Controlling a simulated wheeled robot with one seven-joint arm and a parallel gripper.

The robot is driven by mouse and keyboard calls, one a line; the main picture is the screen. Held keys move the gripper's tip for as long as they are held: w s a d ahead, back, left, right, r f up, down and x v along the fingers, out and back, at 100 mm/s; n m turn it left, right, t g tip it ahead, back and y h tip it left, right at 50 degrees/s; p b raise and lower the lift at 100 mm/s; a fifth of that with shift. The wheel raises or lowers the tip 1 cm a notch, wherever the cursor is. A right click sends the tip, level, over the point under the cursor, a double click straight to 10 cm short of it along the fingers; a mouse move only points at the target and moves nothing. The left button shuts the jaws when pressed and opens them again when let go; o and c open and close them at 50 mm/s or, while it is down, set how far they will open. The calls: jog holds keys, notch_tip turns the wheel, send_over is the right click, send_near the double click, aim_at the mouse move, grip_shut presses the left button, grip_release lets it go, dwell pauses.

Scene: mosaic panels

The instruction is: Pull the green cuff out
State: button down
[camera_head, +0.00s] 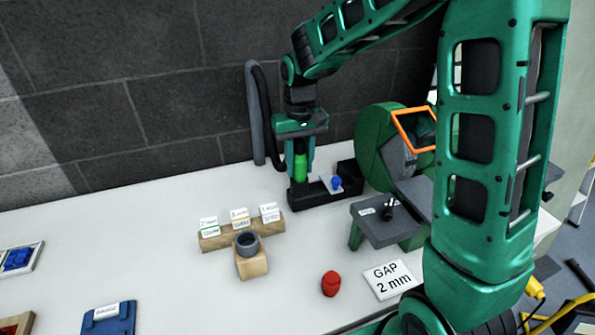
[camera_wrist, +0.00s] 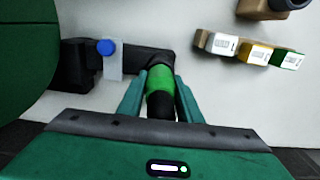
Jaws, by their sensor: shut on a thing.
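The bright green cuff (camera_head: 301,166) is between the fingers of my gripper (camera_head: 301,158), near the wall end of the white bench. My gripper is shut on it and points down. In the wrist view the green cuff (camera_wrist: 159,83) shows between the two green fingers of my gripper (camera_wrist: 160,88), with black parts at both its ends. Below the cuff is a black fitting (camera_head: 320,197) on the bench. In the head view the cuff's lower end meets this fitting; I cannot tell how deep it sits.
A black hose (camera_head: 258,110) rises by the wall, left of my gripper. A green machine (camera_head: 372,145) with an orange frame stands right. A blue knob (camera_head: 336,182) is close by. In front are a wooden card holder (camera_head: 215,242), a red object (camera_head: 331,284) and a "GAP 2 mm" card (camera_head: 389,280).

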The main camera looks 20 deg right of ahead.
aim_at(300, 152)
jog(key=shift+r, duration=2.35)
jog(key=shift+r, duration=0.1)
jog(key=shift+r, duration=2.9)
